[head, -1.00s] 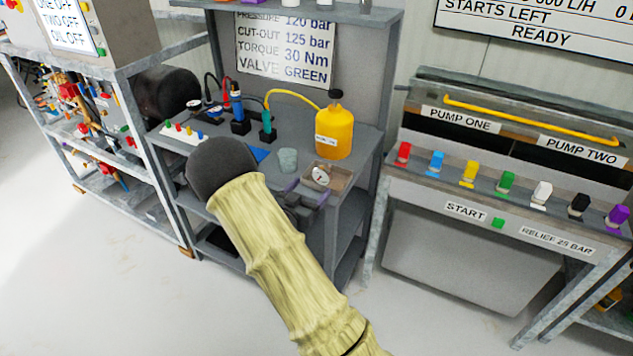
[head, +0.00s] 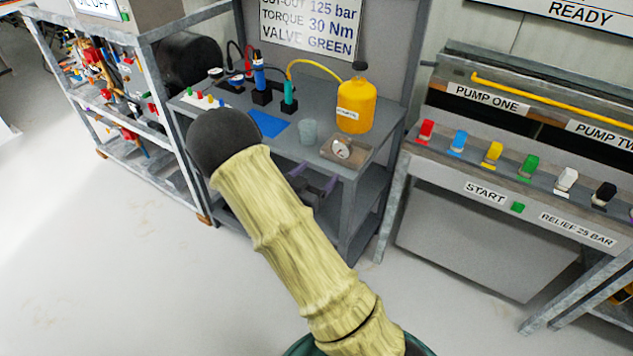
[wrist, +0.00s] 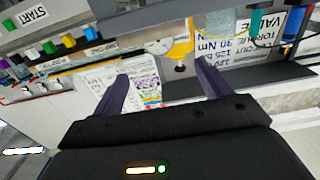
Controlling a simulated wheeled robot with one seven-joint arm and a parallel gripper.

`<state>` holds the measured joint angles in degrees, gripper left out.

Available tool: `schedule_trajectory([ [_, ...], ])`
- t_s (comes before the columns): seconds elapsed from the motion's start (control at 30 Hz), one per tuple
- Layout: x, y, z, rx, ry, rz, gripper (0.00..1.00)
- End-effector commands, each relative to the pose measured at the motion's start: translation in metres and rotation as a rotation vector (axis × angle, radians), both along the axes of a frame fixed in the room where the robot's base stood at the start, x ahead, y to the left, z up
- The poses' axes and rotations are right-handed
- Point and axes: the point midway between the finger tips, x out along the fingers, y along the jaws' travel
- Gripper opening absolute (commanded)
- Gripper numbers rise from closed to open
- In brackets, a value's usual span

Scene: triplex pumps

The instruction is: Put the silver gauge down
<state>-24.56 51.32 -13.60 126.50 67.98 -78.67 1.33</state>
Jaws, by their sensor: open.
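The silver gauge (head: 342,148), a round white dial, lies in a shallow brown tray (head: 362,154) at the front right of the grey bench (head: 284,148). A pale round dial beside the yellow bottle in the wrist view (wrist: 157,47) looks like the same gauge. My gripper (head: 318,186) has purple fingers, partly hidden behind my arm in the head view. It is in front of the bench edge, apart from the gauge. In the wrist view its fingers (wrist: 162,84) are spread wide with nothing held between them.
A blue mat (head: 267,123) and cabled tools (head: 262,84) are further left. The pump console (head: 500,180) stands right. Floor in front is clear.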

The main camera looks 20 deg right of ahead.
Motion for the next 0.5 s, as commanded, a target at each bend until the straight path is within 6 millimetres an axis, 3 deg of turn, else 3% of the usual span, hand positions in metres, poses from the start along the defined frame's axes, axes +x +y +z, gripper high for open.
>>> schedule_trajectory([
  [0.27,0.011,0.009,-0.005,0.247,0.135,0.132,0.77],
  [0.5,-0.006,0.046,-0.001,0.522,0.391,0.377,0.77],
])
